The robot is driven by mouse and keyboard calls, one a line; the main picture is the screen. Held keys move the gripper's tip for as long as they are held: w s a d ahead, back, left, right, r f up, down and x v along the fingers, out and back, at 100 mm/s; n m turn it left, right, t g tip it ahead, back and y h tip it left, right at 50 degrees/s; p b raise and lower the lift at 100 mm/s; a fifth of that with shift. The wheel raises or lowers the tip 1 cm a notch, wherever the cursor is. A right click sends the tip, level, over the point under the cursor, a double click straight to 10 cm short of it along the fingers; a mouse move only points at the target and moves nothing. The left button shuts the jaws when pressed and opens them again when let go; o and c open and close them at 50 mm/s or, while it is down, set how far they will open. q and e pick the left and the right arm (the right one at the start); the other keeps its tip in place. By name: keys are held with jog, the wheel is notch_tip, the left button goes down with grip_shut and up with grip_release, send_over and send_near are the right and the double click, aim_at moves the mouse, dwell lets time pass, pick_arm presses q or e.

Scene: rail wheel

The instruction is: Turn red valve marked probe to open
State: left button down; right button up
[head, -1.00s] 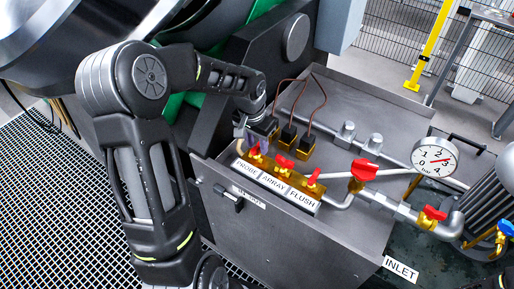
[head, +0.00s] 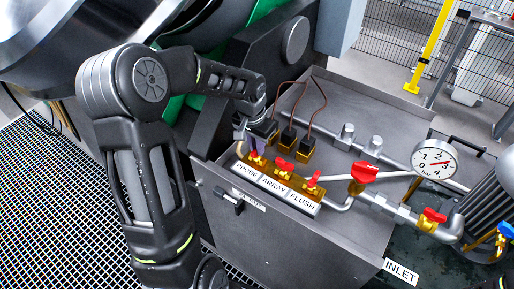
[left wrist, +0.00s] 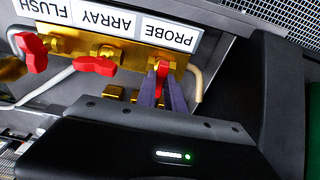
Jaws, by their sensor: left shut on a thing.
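The red probe valve handle (head: 254,155) sits at the left end of a brass manifold (head: 284,178), behind the PROBE label (head: 246,171). My left gripper (head: 248,142) reaches down to it, and its fingers partly hide the handle. In the left wrist view, the two fingers of my left gripper (left wrist: 162,92) are shut on the red probe handle (left wrist: 161,70), which stands across the manifold's length. The labels appear upside down there. The red array handle (left wrist: 95,65) lies roughly along the manifold. My right gripper is not in view.
The red flush handle (head: 313,178) is at the manifold's right end. Black connectors with brown cables (head: 288,137) stand close behind. A larger red valve (head: 363,173), a pressure gauge (head: 434,160) and pipes lie to the right. A grey panel (head: 270,235) fronts the box.

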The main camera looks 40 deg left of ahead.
pick_arm(q)
jog(key=shift+f+n+b, duration=0.2)
jog(key=shift+n+b, duration=0.5)
jog(key=shift+b, duration=0.1)
jog(key=shift+n+y+b, duration=0.3)
jog(key=shift+n+b, duration=0.7)
jog(key=shift+n, duration=0.2)
jog(key=shift+r+n, duration=0.15)
jog(key=shift+n, duration=0.25)
jog(key=shift+b, duration=0.3)
